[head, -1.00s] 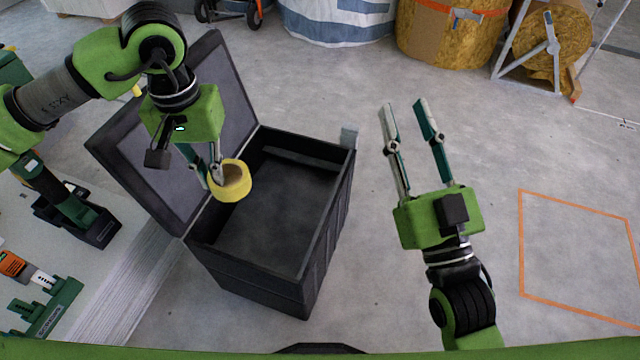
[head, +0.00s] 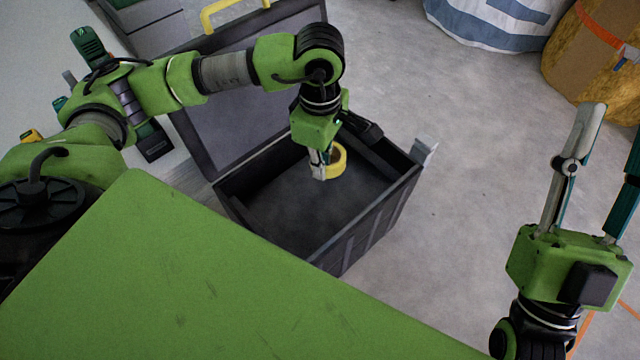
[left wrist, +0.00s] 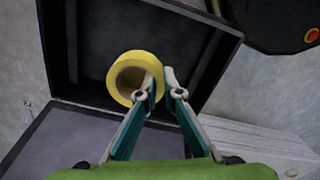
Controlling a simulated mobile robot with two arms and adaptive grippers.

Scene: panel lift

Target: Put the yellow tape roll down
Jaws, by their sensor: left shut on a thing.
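The yellow tape roll (head: 341,160) is held at its wall by my left gripper (head: 322,168), which is shut on it. The left wrist view also shows the roll (left wrist: 118,76) beside the fingertips (left wrist: 160,84), its hole facing the camera. The roll hangs over the inside of an open black box (head: 352,240), towards its far right part. I cannot tell how far it is above the box floor. My right gripper (head: 600,150) is open and empty, to the right of the box.
A blue-white bag (head: 490,25) and an insulation roll (head: 590,50) stand far right. Grey floor between is clear.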

